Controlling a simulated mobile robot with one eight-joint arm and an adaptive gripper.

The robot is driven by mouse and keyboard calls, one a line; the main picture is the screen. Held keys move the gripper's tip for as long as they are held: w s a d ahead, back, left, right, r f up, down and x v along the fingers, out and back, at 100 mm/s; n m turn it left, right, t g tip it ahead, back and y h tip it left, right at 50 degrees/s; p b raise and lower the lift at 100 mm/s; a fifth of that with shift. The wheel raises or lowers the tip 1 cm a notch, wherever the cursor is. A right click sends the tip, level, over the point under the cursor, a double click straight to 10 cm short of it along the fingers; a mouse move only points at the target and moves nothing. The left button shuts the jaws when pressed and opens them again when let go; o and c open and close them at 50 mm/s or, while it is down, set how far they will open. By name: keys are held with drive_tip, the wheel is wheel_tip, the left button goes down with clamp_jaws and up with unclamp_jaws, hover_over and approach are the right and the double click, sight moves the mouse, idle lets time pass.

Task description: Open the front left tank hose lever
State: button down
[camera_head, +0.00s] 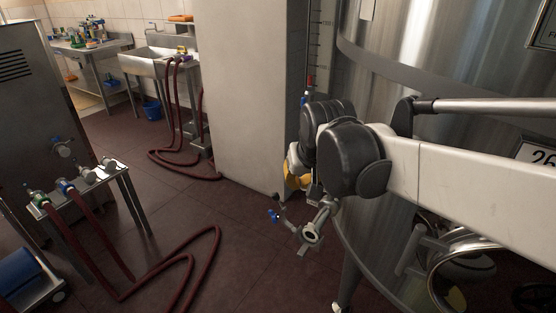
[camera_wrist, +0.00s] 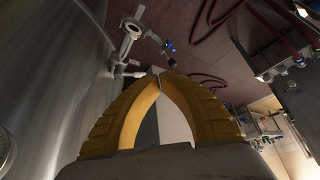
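The large steel tank (camera_head: 400,50) fills the right of the head view, and its curved wall (camera_wrist: 50,75) is on the left in the wrist view. A metal valve fitting (camera_head: 310,235) sticks out low from the tank, with a small blue-ended part (camera_head: 273,215) on its left. The fitting (camera_wrist: 130,32) and blue part (camera_wrist: 170,46) also show beyond my fingertips in the wrist view. My gripper (camera_wrist: 160,76) has yellow fingers whose tips meet, with nothing visible between them. In the head view my gripper (camera_head: 297,178) is partly hidden by my arm, above the fitting.
Dark red hoses (camera_head: 185,260) lie on the floor and run from a small metal stand (camera_head: 125,185) at left. A pale pillar (camera_head: 245,90) stands behind my gripper. A sink (camera_head: 150,60) and blue bucket (camera_head: 152,109) are at the back.

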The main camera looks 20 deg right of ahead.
drive_tip(key=w+d+f+m+g+p, duration=0.1)
drive_tip(key=w+d+f+p, duration=0.1)
drive_tip(key=w+d, duration=0.35)
drive_tip(key=w+d+f+m+p, duration=0.1)
drive_tip(key=w+d+p, duration=0.1)
drive_tip(key=w, duration=0.6)
drive_tip(key=w+d+f+m+g+p, duration=0.1)
drive_tip(key=w+d+f+p, duration=0.15)
drive_tip(key=w, duration=0.45)
drive_tip(key=w+d+f+m+h+b, duration=0.1)
drive_tip(key=w+d+f, duration=0.3)
drive_tip(key=f, duration=0.5)
drive_tip(key=w+d+f, duration=0.4)
drive_tip(key=f, duration=0.5)
drive_tip(key=shift+g, duration=0.4)
drive_tip(key=s, duration=0.1)
drive_tip(key=s+a, duration=0.1)
drive_tip(key=s+a+b, duration=0.1)
drive_tip(key=shift+s+r, duration=0.4)
drive_tip(key=shift+s+a, duration=0.1)
drive_tip(key=shift+s+a+n, duration=0.1)
drive_tip(key=shift+a+n, duration=0.05)
drive_tip(key=shift+n, duration=0.25)
